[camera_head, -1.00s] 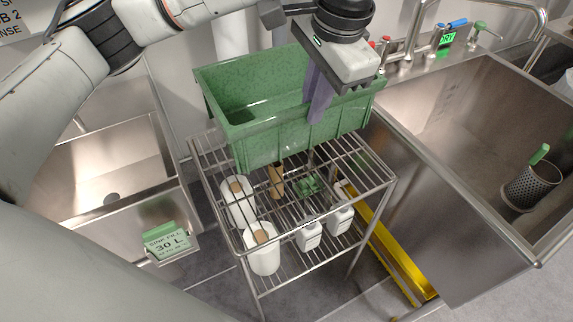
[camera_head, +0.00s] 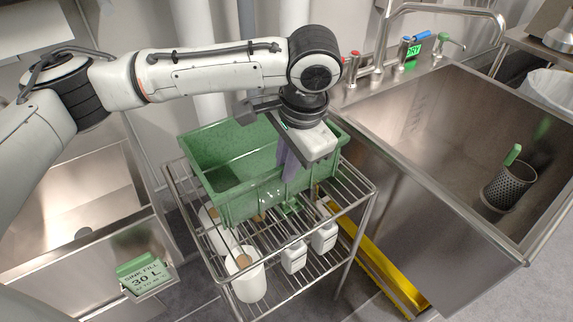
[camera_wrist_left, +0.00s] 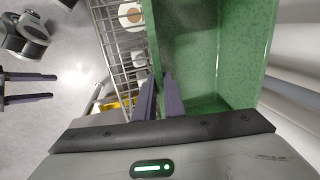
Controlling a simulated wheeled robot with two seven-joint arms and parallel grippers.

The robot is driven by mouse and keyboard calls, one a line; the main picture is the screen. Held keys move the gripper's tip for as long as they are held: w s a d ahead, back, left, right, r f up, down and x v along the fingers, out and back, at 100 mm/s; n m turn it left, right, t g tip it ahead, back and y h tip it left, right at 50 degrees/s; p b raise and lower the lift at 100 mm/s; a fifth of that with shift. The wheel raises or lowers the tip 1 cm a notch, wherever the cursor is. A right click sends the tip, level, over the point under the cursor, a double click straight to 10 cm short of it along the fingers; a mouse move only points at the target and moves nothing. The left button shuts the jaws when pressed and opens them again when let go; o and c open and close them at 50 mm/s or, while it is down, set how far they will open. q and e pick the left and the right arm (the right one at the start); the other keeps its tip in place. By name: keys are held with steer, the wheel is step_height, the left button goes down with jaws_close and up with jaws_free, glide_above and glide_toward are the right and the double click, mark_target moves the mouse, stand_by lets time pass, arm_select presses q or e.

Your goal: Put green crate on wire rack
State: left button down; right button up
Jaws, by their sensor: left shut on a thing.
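The green crate (camera_head: 262,198) is an open, empty-looking speckled box at the top shelf of the wire rack (camera_head: 352,186). It sits upright, towards the shelf's back left; I cannot tell whether its base touches the wires. My left gripper (camera_head: 288,165) points down and is shut on the crate's right-hand front wall. In the left wrist view, its fingers (camera_wrist_left: 160,92) straddle the wall of the crate (camera_wrist_left: 215,60). My right gripper (camera_wrist_left: 30,87) shows at the left edge of that view, empty, with its fingers apart. It is out of the head view.
White containers (camera_head: 295,256) stand on the rack's lower shelf. A steel sink (camera_head: 450,130) with taps (camera_head: 405,48) is at the right, holding a perforated basket (camera_head: 508,188). Another sink (camera_head: 70,205) is at the left, with a sign (camera_head: 143,275). A yellow strip (camera_head: 375,270) lies beside the rack.

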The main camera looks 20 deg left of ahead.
arm_select(q)
steer(key=c, duration=1.8)
jaws_free()
steer(key=shift+c, duration=0.2)
steer(key=p+v, duration=0.1)
steer(key=v, duration=1.1)
steer(key=shift+p, duration=0.4)
